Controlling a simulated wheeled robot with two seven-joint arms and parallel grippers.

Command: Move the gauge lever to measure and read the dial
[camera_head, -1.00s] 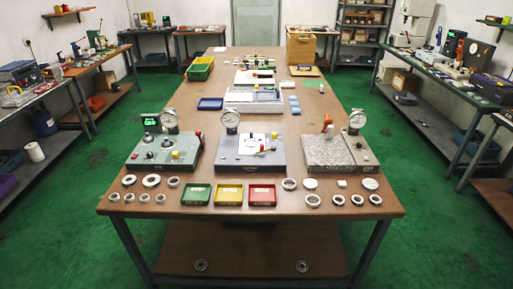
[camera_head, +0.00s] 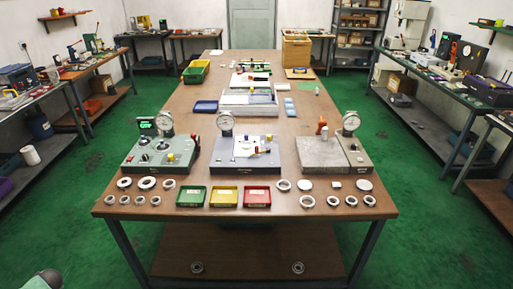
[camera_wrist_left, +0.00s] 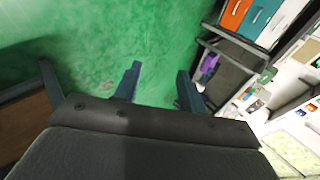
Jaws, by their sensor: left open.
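Three gauge fixtures stand in a row on the table. The left one is a green gauge fixture (camera_head: 140,163) with a round dial (camera_head: 164,122), a green-lit display (camera_head: 147,125), a yellow knob (camera_head: 171,157) and a red-topped part (camera_head: 196,142) at its right. The middle one is a grey gauge fixture (camera_head: 232,163) with a dial (camera_head: 225,121) and a small red and yellow lever (camera_head: 255,150). The right one is a speckled stone gauge stand (camera_head: 318,154) with a dial (camera_head: 351,121). Dial readings are too small to read. My left gripper (camera_wrist_left: 157,85) is open and empty over green floor.
Green (camera_head: 191,197), yellow (camera_head: 224,197) and red (camera_head: 257,197) trays sit near the front edge of the table (camera_head: 190,120), with loose rings on both sides. A blue tray (camera_head: 206,106) lies farther back.

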